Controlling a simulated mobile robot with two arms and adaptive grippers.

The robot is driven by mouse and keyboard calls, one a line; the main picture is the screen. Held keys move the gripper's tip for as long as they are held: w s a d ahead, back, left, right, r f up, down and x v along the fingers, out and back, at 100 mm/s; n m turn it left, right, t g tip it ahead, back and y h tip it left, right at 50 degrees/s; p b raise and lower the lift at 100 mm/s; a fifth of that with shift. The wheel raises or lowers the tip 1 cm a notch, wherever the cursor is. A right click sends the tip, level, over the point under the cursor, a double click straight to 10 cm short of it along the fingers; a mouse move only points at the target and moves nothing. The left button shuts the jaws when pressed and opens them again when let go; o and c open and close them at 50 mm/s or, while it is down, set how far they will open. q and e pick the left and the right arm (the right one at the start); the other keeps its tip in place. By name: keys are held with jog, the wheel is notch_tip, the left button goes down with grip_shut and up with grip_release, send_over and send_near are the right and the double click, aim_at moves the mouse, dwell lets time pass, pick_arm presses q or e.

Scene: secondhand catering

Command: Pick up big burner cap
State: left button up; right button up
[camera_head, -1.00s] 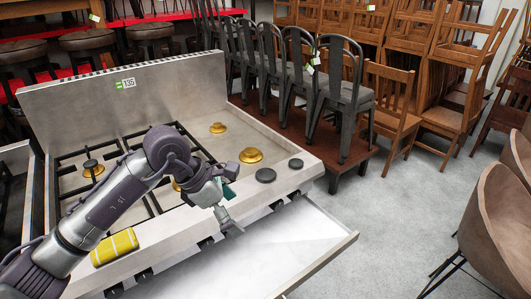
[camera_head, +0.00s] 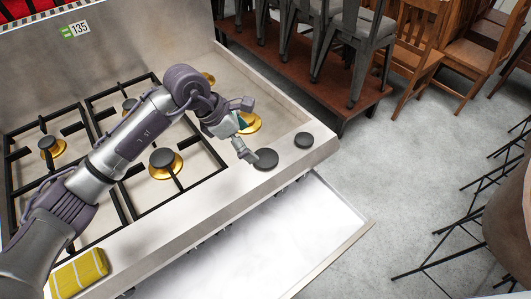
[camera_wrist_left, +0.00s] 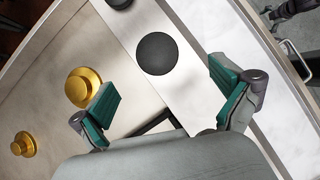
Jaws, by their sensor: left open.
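The big burner cap (camera_head: 265,159) is a flat black disc lying on the stove's steel front ledge. A slightly smaller black cap (camera_head: 304,140) lies to its right. My left gripper (camera_head: 246,128) is open and empty above the ledge, its lower finger close beside the big cap in the head view. In the left wrist view the big cap (camera_wrist_left: 157,54) lies ahead of and between the two teal-padded fingers (camera_wrist_left: 164,84), apart from both. The smaller cap (camera_wrist_left: 119,3) is cut off at the top edge. My right gripper is not in view.
Brass burner bases (camera_head: 251,122) without caps sit on the bare right part of the stove. Black grates (camera_head: 130,190) cover its left part. A yellow striped sponge-like block (camera_head: 78,273) lies at the front left. An open white drawer (camera_head: 285,235) juts out below the ledge.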

aim_at(265, 157)
pick_arm(q)
jog(key=shift+x, duration=1.15)
jog(key=shift+w+f, duration=0.2)
jog(key=shift+w, duration=0.05)
jog(key=shift+d+f+p, duration=0.15)
jog(key=shift+f+p, duration=0.15)
jog(key=shift+p, duration=0.2)
jog(key=p+x, duration=0.1)
jog(key=x, duration=0.2)
jog(key=shift+w+f+p, duration=0.1)
jog(key=shift+f+p, duration=0.2)
jog(key=shift+w+d+f, duration=0.15)
jog(key=shift+d+f, duration=0.05)
jog(key=shift+f, duration=0.2)
jog(key=c, duration=1.3)
jog(key=shift+c, duration=0.8)
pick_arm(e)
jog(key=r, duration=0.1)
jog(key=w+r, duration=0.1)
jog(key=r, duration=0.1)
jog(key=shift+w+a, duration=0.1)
pick_arm(q)
jog(key=shift+r, duration=0.15)
